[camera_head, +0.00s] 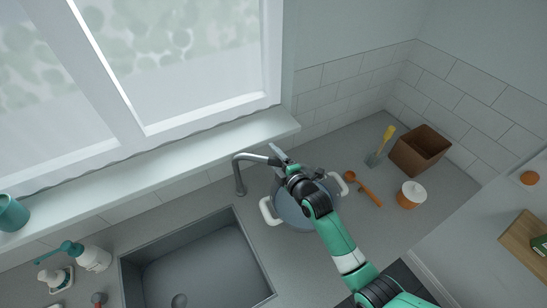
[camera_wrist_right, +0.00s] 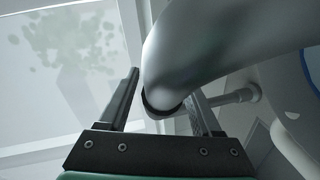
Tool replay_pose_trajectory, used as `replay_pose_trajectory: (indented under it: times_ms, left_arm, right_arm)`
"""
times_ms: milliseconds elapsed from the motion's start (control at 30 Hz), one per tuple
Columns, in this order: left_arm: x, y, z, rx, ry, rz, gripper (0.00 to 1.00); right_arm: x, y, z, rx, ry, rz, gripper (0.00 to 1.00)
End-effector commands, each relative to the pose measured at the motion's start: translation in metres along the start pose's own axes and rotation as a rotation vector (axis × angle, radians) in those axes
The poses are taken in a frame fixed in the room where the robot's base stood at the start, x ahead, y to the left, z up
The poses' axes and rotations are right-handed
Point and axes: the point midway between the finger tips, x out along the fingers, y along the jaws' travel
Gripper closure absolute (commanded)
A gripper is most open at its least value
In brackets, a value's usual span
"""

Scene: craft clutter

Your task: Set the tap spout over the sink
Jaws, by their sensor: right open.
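The tap spout (camera_head: 254,158) is a curved grey metal pipe rising from its base at the back of the counter. It points right, towards the pot side, away from over the sink (camera_head: 240,238), which lies in front and to the left. My right gripper (camera_head: 279,155) is at the spout's outer end. In the right wrist view the spout (camera_wrist_right: 205,45) passes between the two fingers of my open right gripper (camera_wrist_right: 165,100), its dark-ringed end low between them. I cannot tell whether a finger touches it. My left gripper is out of view.
A blue-grey pot (camera_head: 292,210) with white handles stands below my right gripper. Soap bottles (camera_head: 95,258) stand left of the sink. The window sill (camera_head: 150,170) runs behind the tap.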

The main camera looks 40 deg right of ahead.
Motion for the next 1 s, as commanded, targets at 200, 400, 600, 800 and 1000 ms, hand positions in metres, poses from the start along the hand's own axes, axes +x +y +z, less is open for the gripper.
replay_pose_trajectory:
  times_ms: [200, 400, 600, 800, 1000]
  left_arm:
    - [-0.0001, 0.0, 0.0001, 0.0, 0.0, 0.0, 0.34]
    - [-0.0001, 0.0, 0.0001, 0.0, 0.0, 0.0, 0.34]
    - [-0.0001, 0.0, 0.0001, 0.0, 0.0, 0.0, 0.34]
    - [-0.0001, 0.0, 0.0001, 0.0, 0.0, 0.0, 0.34]
    - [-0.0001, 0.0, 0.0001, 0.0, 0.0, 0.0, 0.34]
  right_arm:
    - [0.0017, 0.0007, -0.0003, 0.0, 0.001, 0.001, 0.34]
    - [0.0015, 0.0006, -0.0003, 0.0, 0.0, 0.001, 0.61]
    - [0.0014, 0.0006, -0.0003, 0.0, 0.0, 0.001, 0.97]
    - [0.0014, 0.0006, -0.0003, 0.0, 0.0, 0.001, 1.0]
    - [0.0014, 0.0006, -0.0003, 0.0, 0.001, 0.001, 1.0]
